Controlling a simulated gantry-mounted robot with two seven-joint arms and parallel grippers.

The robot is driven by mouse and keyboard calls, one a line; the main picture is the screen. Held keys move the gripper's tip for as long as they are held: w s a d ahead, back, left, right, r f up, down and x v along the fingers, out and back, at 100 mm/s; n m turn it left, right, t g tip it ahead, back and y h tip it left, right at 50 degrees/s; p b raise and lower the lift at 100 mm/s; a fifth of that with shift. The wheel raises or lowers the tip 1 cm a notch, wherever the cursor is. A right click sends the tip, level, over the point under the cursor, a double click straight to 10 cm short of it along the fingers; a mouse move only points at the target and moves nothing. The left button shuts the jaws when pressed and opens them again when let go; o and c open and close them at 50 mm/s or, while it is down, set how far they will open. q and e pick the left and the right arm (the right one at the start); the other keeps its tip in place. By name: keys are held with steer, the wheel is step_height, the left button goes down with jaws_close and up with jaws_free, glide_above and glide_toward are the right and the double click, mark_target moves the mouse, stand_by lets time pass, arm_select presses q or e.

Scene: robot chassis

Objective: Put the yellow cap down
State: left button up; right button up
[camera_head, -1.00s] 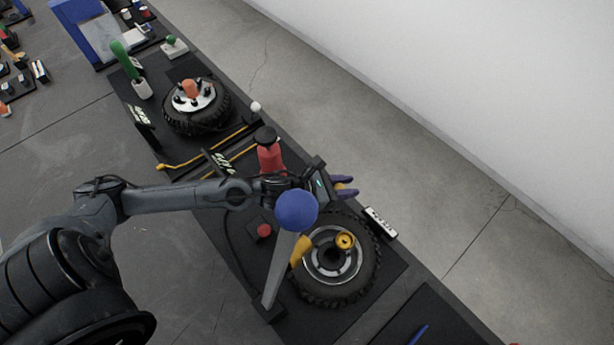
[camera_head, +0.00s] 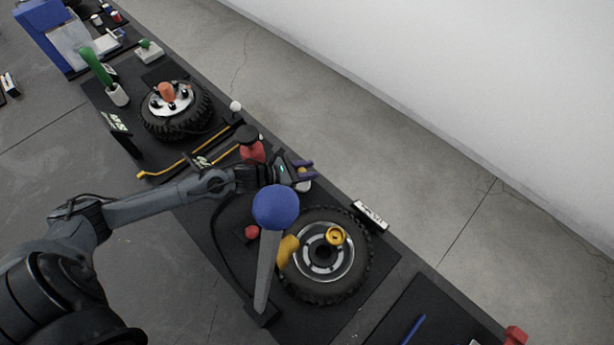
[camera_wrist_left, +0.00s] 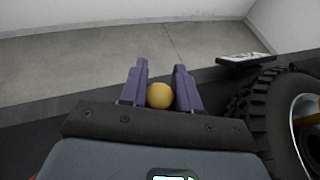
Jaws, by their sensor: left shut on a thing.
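The yellow cap (camera_wrist_left: 159,96) shows as a rounded yellow thing between the two purple fingers of my left gripper (camera_wrist_left: 160,88) in the left wrist view. The gripper is shut on it. In the head view, my left gripper (camera_head: 305,171) is over the far edge of the dark bench, up and left of the near wheel (camera_head: 368,265). My right gripper is not in view.
A blue-ball lever (camera_head: 276,207) stands in front of the wheel, with a yellow piece (camera_head: 288,250) beside it. A red bottle-like thing (camera_head: 252,151) is left of the gripper. A white-labelled block (camera_head: 370,216) is at the far edge.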

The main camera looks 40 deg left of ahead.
arm_select(q)
steer(key=shift+f, duration=2)
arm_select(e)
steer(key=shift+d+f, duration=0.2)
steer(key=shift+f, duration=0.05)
arm_select(q)
steer(key=shift+f+b, duration=0.1)
steer(key=shift+b, duration=0.25)
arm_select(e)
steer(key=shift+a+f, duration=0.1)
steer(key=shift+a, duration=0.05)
